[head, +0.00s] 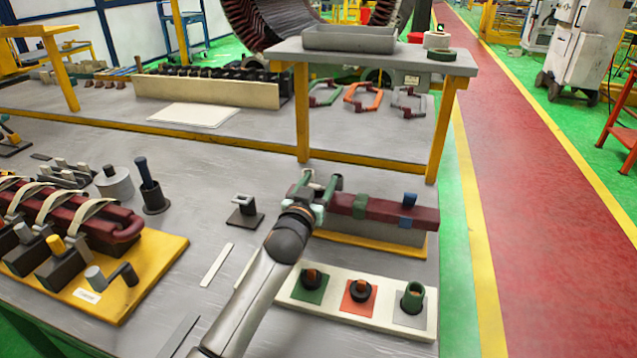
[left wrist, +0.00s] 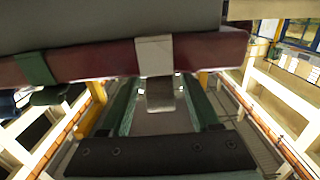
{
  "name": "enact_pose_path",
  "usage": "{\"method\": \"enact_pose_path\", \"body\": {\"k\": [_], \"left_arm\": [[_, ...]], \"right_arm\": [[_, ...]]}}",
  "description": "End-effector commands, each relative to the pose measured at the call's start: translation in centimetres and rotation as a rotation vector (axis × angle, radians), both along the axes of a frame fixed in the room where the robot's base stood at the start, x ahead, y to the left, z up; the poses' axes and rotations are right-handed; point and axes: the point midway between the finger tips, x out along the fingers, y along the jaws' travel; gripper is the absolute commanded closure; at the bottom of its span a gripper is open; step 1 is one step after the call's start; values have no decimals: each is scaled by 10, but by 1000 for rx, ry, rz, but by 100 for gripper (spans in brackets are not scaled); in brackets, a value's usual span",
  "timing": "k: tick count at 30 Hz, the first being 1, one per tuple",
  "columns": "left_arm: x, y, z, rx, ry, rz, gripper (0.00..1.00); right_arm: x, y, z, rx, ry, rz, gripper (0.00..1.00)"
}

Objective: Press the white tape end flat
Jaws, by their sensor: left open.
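A dark red coil bar (head: 385,210) lies on a grey block (head: 375,231) over a yellow base. It also crosses the left wrist view (left wrist: 90,61). My left gripper (head: 318,188) is at the bar's left end in the head view. Its green fingers (left wrist: 160,103) are open, one on each side of the tape end, with a visible gap to it. The gripper mostly hides the white tape in the head view. My right gripper is not in view.
Green (head: 360,206) and blue (head: 408,223) bands sit farther along the bar. A raised grey shelf (head: 380,60) stands behind. A yellow fixture plate (head: 160,265) is at left. The table between is fairly clear.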

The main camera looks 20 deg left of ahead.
Motion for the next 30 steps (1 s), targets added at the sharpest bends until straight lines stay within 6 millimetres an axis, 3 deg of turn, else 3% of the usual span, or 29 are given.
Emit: {"method": "enact_pose_path", "body": {"k": [7, 11, 24, 30], "left_arm": [[-4, 0, -1, 1, 1, 0, 38], [-16, 0, 0, 0, 0, 0, 38], [-92, 0, 1, 0, 2, 0, 38], [-117, 0, 1, 0, 1, 0, 38]], "right_arm": [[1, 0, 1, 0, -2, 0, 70], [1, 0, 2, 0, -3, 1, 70], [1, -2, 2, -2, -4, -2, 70], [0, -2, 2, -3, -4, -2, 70]]}}
